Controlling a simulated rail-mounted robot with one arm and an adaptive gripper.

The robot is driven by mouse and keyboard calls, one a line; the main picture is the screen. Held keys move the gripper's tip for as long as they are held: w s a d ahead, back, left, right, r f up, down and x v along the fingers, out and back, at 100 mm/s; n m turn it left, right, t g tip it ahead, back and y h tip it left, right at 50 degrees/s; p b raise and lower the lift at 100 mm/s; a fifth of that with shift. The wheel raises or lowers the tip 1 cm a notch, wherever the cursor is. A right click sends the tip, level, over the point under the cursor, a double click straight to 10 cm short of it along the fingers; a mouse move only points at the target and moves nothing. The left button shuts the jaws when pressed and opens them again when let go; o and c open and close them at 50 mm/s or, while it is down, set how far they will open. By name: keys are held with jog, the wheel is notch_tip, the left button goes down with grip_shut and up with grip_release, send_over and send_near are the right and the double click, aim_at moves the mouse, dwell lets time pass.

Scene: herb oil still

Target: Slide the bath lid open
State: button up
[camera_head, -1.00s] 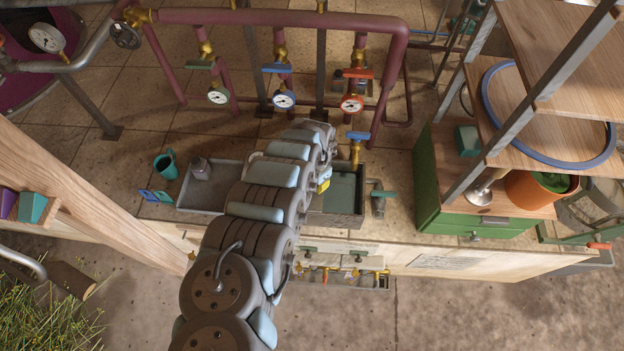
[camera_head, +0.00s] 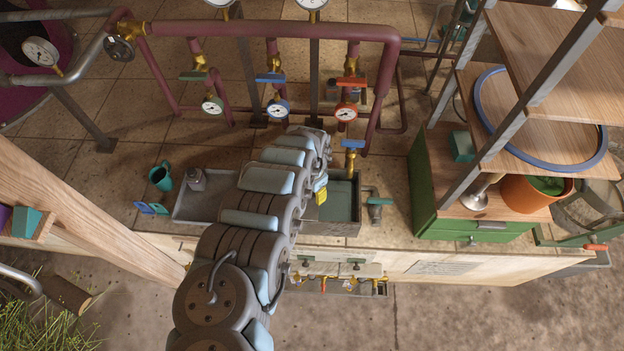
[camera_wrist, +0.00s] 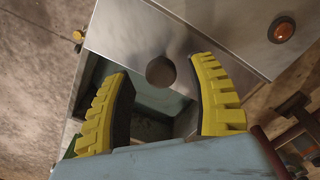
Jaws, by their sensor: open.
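The bath (camera_head: 358,213) is a grey metal trough sunk in the worktop. Its right part is uncovered, with a greenish inside, and my arm hides its left side. In the wrist view a flat grey metal plate (camera_wrist: 135,38), apparently the bath lid, has a dark round hole and borders a dark greenish opening (camera_wrist: 150,102). My gripper's yellow ribbed fingers (camera_wrist: 160,100) are spread on either side of the hole and opening, holding nothing. Whether a fingertip touches the plate is unclear. In the head view a yellow finger of my gripper (camera_head: 321,193) shows beside the bath's opening.
A grey tray (camera_head: 186,219) with a small bottle (camera_head: 195,179) lies left of my arm, near a teal mug (camera_head: 161,176). Purple pipes (camera_head: 270,29) with valves and gauges stand behind.

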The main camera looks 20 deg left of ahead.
notch_tip(320, 180, up, 11)
jog(key=shift+r, duration=0.15)
dwell(0.8)
dwell(0.6)
